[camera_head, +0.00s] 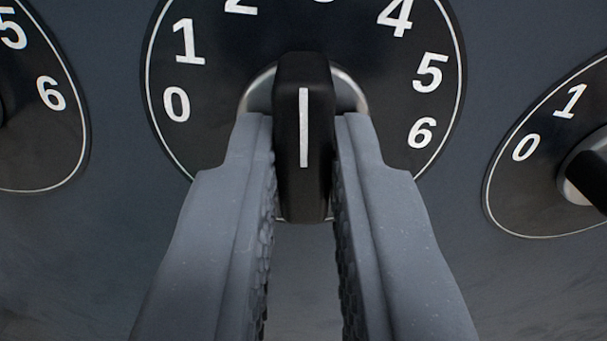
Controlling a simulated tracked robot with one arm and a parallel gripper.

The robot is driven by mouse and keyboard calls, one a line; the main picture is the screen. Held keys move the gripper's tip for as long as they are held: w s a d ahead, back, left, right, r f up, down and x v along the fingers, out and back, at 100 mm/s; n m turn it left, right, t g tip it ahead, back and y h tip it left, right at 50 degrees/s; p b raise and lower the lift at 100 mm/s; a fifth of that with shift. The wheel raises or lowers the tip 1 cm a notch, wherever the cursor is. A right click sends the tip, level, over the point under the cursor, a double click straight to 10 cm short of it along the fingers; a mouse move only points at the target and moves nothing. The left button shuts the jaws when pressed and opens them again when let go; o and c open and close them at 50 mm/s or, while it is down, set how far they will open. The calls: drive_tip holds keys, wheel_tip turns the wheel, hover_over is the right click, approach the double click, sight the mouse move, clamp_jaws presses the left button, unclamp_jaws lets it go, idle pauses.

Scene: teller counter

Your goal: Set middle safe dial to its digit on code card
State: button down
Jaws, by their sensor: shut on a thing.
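The middle safe dial (390,110) is a round black face with a white rim and white digits, centred in the camera view. Digits 0, 1, 4, 5 and 6 are readable; 2 and 3 are cut by the top edge. My gripper (305,165) is shut on this knob, one grey finger on each side. The fingers hide the lower part of the dial. The code card is not in view.
Part of the left dial (35,145) shows at the left edge, with digits 5 and 6. Part of the right dial (540,185) shows at the right edge, with digits 0 and 1 and part of its knob (590,170). Dark grey safe front (110,220) lies between the dials.

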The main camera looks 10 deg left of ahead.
drive_tip(key=m+p, duration=0.5)
drive_tip(key=shift+a, duration=0.2)
drive_tip(key=shift+f+m+p, duration=0.15)
drive_tip(key=shift+m+p, duration=0.65)
drive_tip(key=shift+m, duration=0.3)
drive_tip(key=c, duration=1.4)
unclamp_jaws()
drive_tip(key=shift+c, duration=0.2)
drive_tip(key=shift+d, duration=0.1)
drive_tip(key=shift+s+d, duration=0.25)
drive_tip(key=shift+s, duration=0.2)
drive_tip(key=b+v, duration=0.2)
drive_tip(key=v, duration=1)
drive_tip(key=shift+s, duration=0.35)
